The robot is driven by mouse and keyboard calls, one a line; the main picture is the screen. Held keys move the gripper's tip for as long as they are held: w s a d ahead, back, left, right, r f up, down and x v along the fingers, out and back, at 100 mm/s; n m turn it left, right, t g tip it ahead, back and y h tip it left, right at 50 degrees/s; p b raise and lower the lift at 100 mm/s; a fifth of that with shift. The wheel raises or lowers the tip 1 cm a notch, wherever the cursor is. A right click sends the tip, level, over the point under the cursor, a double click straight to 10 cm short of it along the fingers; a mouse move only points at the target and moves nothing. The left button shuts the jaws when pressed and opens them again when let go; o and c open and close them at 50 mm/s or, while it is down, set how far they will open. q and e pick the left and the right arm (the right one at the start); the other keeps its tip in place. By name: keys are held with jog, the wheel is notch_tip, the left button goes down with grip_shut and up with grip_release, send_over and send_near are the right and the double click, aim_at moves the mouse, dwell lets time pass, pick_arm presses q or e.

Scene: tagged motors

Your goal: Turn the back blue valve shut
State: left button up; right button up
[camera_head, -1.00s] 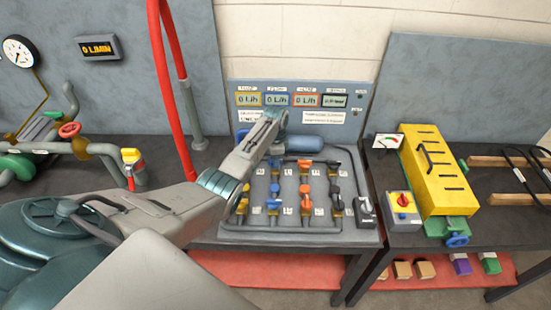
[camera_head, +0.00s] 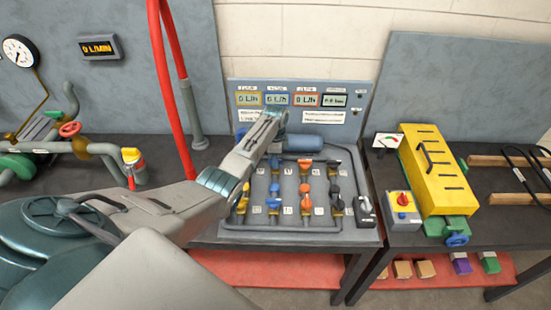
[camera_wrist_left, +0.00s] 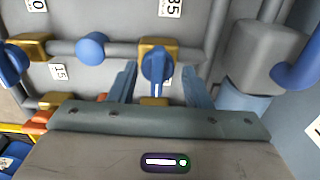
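The back blue valve (camera_head: 275,163) stands in the back row of the valve board, below the end of my left arm. In the left wrist view a blue valve handle (camera_wrist_left: 157,65) on a brass body lies between the two fingers of my left gripper (camera_wrist_left: 159,82). The fingers are open, one on each side of the handle, with a visible gap on both sides. In the head view the arm hides most of that gripper (camera_head: 275,151). The front blue valve (camera_head: 274,189) is nearer the board's front edge. My right gripper is not in view.
Orange (camera_head: 305,164) and black (camera_head: 334,164) valves stand to the right in the back row. A blue-grey cylinder (camera_head: 306,145) lies behind them. Displays (camera_head: 277,99) stand at the back. A red pipe (camera_head: 170,90) rises left of the board. A yellow box (camera_head: 436,170) stands right.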

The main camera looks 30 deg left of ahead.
pick_arm(q)
jog(key=shift+o, duration=0.6)
jog(key=shift+s, duration=0.1)
notch_tip(320, 180, up, 11)
jog(key=b, duration=0.3)
jog(key=shift+f, duration=0.2)
